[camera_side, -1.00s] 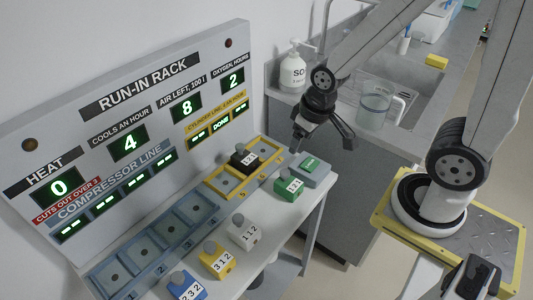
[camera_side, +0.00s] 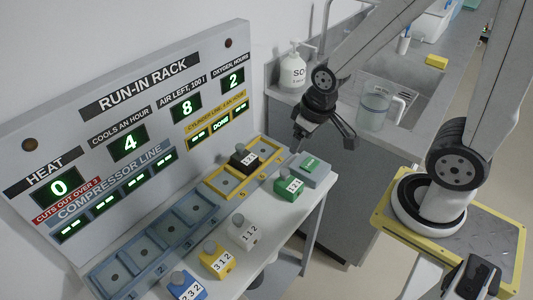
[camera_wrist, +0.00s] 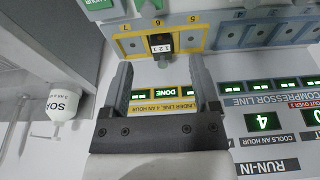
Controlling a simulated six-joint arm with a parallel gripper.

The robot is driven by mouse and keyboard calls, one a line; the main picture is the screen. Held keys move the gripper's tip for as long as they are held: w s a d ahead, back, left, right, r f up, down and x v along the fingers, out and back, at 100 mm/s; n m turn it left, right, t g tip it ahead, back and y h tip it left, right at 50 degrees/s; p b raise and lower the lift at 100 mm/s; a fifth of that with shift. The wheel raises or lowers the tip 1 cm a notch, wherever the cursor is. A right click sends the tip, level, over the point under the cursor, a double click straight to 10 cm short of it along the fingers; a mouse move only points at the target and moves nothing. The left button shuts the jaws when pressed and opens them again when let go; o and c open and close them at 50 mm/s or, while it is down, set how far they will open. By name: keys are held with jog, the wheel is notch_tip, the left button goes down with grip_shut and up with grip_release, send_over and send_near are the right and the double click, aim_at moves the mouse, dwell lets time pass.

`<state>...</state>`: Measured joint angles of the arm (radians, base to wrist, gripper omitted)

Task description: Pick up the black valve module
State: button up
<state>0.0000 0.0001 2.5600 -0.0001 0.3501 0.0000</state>
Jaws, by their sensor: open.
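The black valve module (camera_side: 242,157) sits in the middle bay of the yellow-framed row on the rack's shelf. In the wrist view the black module (camera_wrist: 161,43) shows its white number label, upside down, and a knob. My gripper (camera_side: 326,136) is open and empty, above and to the right of the module in the side view. In the wrist view my gripper (camera_wrist: 163,86) has its two fingers spread apart, with the module beyond their tips and roughly between them. The jaws are apart from the module.
A green module (camera_side: 289,187), a white module (camera_side: 243,232), a yellow module (camera_side: 217,262) and a blue module (camera_side: 186,286) stand along the front. The yellow row's other bays look empty, as do the blue row's bays (camera_side: 145,255). The display panel (camera_side: 130,130) rises behind.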

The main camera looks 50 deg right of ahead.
jog(key=shift+o, duration=0.4)
jog(key=m+g, duration=0.3)
jog(key=m, duration=1.5)
send_over(241, 145)
notch_tip(241, 145, down, 9)
jog(key=shift+a+r, duration=0.1)
jog(key=shift+f, duration=0.2)
